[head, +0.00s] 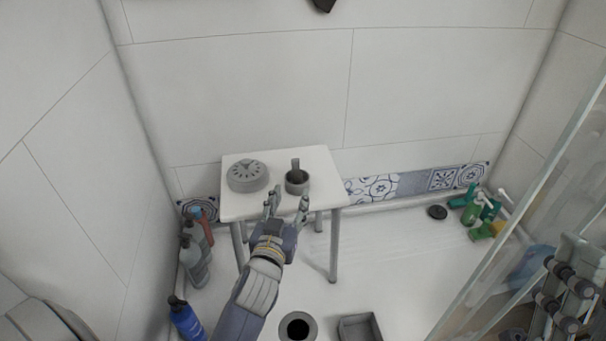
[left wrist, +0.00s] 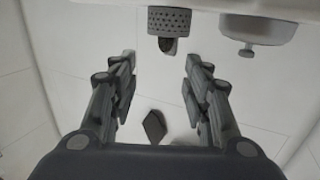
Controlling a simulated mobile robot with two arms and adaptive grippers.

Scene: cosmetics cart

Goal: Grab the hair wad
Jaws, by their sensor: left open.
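A grey perforated strainer cup (head: 297,186) stands on the white stool (head: 235,208). A grey-brown lump (head: 295,165) sticks up from its open top; it may be the hair wad, though I cannot be sure. In the left wrist view, which shows the scene upside down, the lump (left wrist: 168,46) pokes from the cup (left wrist: 168,20). My left gripper (head: 287,203) is open and empty at the stool's front edge, just short of the cup. In the left wrist view its fingers (left wrist: 160,65) are spread on either side of the lump's line, apart from it.
A round grey lidded piece (head: 247,177) stands left of the cup on the stool. Bottles (head: 193,265) line the left wall. A drain opening (head: 298,328) and a grey tray (head: 360,328) lie on the floor in front. A glass panel (head: 530,210) stands at right.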

